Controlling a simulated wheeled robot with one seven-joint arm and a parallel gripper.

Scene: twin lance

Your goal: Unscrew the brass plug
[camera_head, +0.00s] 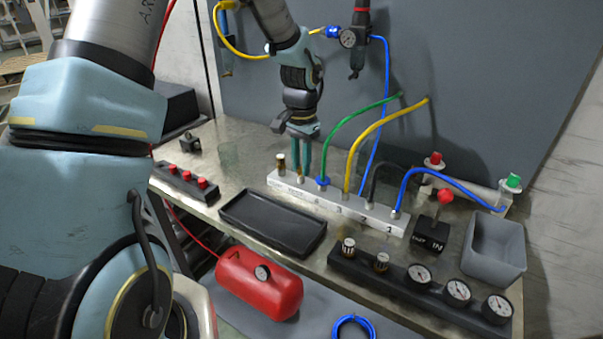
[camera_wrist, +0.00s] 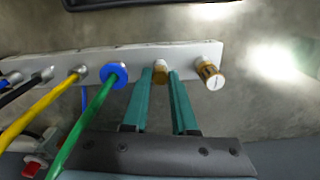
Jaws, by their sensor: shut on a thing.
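The brass plug (camera_wrist: 160,74) sits in the top of the pale manifold block (camera_head: 333,208), one place in from its left end in the head view. My gripper (camera_head: 301,174) points down at it, and its two green fingers are closed on the plug's sides. In the wrist view my gripper (camera_wrist: 162,82) has one finger on each side of the plug. The fingers largely hide the plug in the head view. A second brass fitting (camera_wrist: 207,73) with a pale slotted end stands beside it, at the block's end, outside the fingers.
A blue collar with the green hose (camera_head: 342,121) sits close beside the fingers. Yellow, black and blue hoses follow along the block. A black tray (camera_head: 226,220) lies in front, empty. A grey bin (camera_head: 497,238), a gauge row (camera_head: 427,277) and red buttons (camera_head: 187,177) stand around.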

